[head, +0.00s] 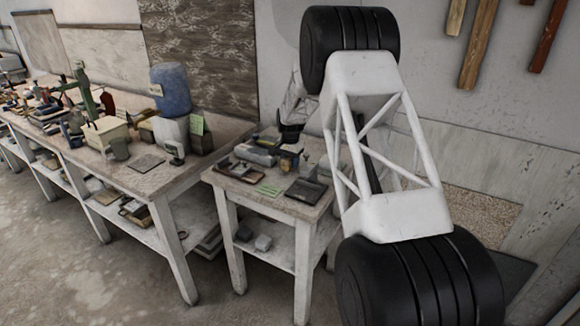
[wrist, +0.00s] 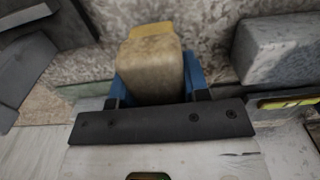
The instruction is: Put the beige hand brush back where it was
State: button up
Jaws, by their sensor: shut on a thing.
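The beige hand brush (wrist: 150,68) shows in the wrist view as a worn, rounded beige block. My gripper (wrist: 157,82) has its two blue fingers on either side of the brush and is shut on it. The brush's lower part is hidden behind the dark bar of my gripper. In the head view my gripper (head: 289,160) is low over the small table (head: 222,181), among the things on it. The brush is too small there to make out clearly. I cannot tell whether it touches the tabletop.
A grey block (wrist: 277,50) lies close to the right of my gripper in the wrist view. A yellow piece (wrist: 152,29) is just beyond the brush. A dark flat tray (head: 306,191) and a green card (head: 268,190) lie near the table's front. A cluttered longer table (head: 150,182) stands left.

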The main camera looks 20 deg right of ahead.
jog(key=shift+f, duration=1.05)
jog(key=shift+f, duration=0.15)
jog(key=o, duration=0.8)
jog(key=shift+o, duration=0.2)
notch_tip(320, 180, up, 12)
jog(key=shift+r, duration=0.15)
